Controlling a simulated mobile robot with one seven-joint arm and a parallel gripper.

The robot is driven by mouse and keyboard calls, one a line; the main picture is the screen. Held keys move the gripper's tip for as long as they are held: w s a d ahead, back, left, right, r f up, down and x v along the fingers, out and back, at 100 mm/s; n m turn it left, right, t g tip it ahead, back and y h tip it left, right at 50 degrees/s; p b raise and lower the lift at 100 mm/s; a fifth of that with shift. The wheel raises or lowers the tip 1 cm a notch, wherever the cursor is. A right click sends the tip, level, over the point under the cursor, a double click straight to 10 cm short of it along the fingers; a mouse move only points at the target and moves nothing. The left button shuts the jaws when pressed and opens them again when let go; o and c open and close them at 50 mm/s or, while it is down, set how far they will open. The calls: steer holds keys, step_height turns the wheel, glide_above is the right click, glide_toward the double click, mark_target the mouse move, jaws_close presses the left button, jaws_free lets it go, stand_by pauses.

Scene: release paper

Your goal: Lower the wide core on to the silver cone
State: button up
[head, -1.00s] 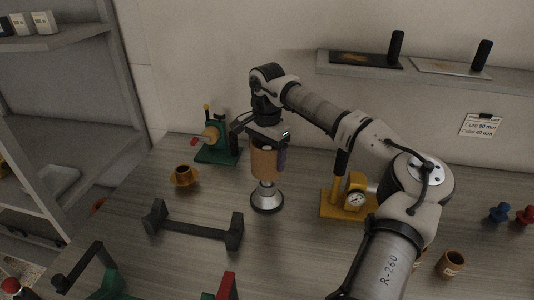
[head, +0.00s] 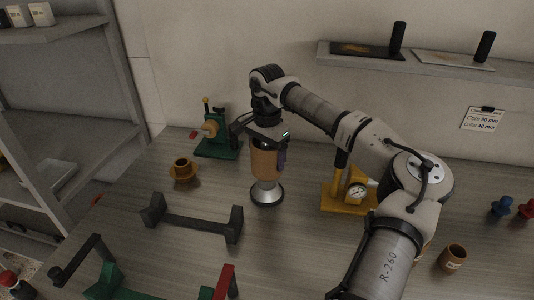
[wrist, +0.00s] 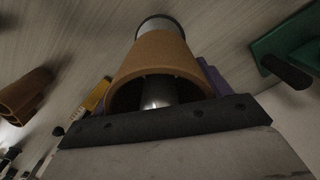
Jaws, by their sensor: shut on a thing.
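The wide core (head: 264,164), a brown open tube, is upright in my gripper (head: 264,142), which is shut on it. The silver cone (head: 267,194) stands on the bench directly below, with its flared base and lower part showing. In the wrist view the core (wrist: 160,62) points away from me, and the silver cone (wrist: 158,93) shows inside its bore. The cone's base also shows past the core's far end. The core is around the cone's upper part, with its lower rim above the base. Any contact between them cannot be told.
A dark grey stand (head: 192,222) lies to the front left. A small brown cup (head: 183,171) and a green device (head: 216,139) are to the left and back. A yellow gauge stand (head: 347,196) is close on the right. A short brown core (head: 452,258) stands at right.

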steer(key=shift+f+b, duration=0.3)
steer(key=shift+f, duration=0.3)
steer(key=o, duration=1.1)
steer(key=shift+s, duration=0.1)
step_height(320, 180, up, 14)
steer(key=shift+r+b, duration=0.1)
steer(key=shift+b, duration=1.05)
